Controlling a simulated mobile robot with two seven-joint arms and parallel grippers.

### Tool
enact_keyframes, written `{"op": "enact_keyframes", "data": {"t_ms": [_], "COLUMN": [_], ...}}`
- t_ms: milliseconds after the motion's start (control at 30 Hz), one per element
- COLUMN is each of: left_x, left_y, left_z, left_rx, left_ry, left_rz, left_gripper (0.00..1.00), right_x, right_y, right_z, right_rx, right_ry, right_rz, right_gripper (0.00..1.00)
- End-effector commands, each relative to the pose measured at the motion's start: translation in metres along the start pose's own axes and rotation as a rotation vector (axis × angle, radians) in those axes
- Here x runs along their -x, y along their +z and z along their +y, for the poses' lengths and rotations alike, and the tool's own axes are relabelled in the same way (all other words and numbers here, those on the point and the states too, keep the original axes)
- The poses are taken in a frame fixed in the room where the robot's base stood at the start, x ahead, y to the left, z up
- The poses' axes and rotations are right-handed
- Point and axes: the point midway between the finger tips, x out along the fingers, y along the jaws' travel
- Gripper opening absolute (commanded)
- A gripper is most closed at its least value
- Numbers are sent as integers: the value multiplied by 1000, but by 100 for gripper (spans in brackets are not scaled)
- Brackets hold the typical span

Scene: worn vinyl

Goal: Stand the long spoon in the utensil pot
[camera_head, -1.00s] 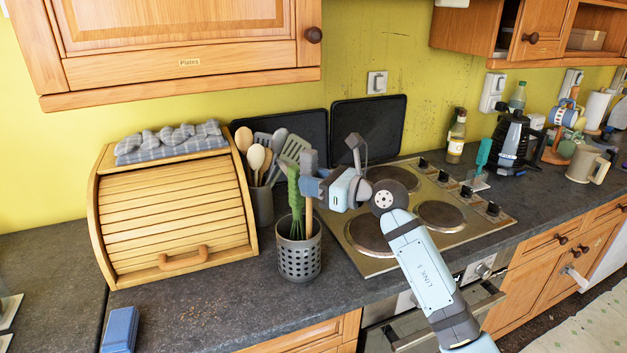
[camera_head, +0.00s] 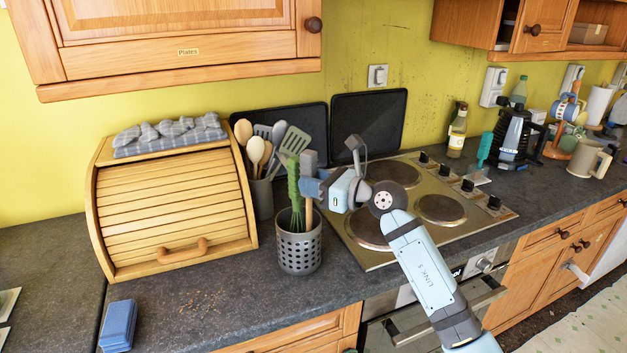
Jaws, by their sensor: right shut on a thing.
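The utensil pot (camera_head: 299,252) is a grey perforated cylinder standing on the dark worktop in front of the hob's left side. A green whisk-like utensil (camera_head: 295,195) stands in it. My right gripper (camera_head: 308,172) is above the pot's right side, shut on the long spoon (camera_head: 308,216). Only a short wooden length of the spoon shows, upright below the fingers, its lower part passing down inside the pot's rim. The spoon's lower end is hidden by the pot wall and its upper part by the gripper. My left gripper is out of view.
A darker pot (camera_head: 262,200) with wooden spoons and spatulas stands just behind. A wooden bread bin (camera_head: 175,220) is to the left, the hob (camera_head: 410,232) to the right. A blue block (camera_head: 118,325) lies front left. Worktop in front of the bread bin is mostly clear.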

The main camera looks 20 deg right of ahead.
Motion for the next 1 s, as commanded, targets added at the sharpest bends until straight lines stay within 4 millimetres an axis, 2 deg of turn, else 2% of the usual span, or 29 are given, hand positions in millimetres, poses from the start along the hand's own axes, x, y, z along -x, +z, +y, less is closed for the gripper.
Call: {"op": "enact_keyframes", "data": {"t_ms": [367, 400, 500, 900, 1000], "left_x": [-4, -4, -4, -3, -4], "left_y": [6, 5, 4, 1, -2], "left_z": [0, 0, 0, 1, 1], "left_rx": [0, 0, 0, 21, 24], "left_ry": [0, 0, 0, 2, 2], "left_rz": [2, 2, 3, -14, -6], "left_gripper": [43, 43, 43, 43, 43], "right_x": [0, 0, 0, 0, 17], "right_y": [-12, -11, -11, -11, -13], "right_z": [0, 0, 0, 0, -1], "right_rx": [1, 1, 1, 0, 2], "right_ry": [0, 0, 0, 0, -2], "right_rz": [0, -1, -1, 0, 1], "right_gripper": [6, 37, 60, 60, 60]}}
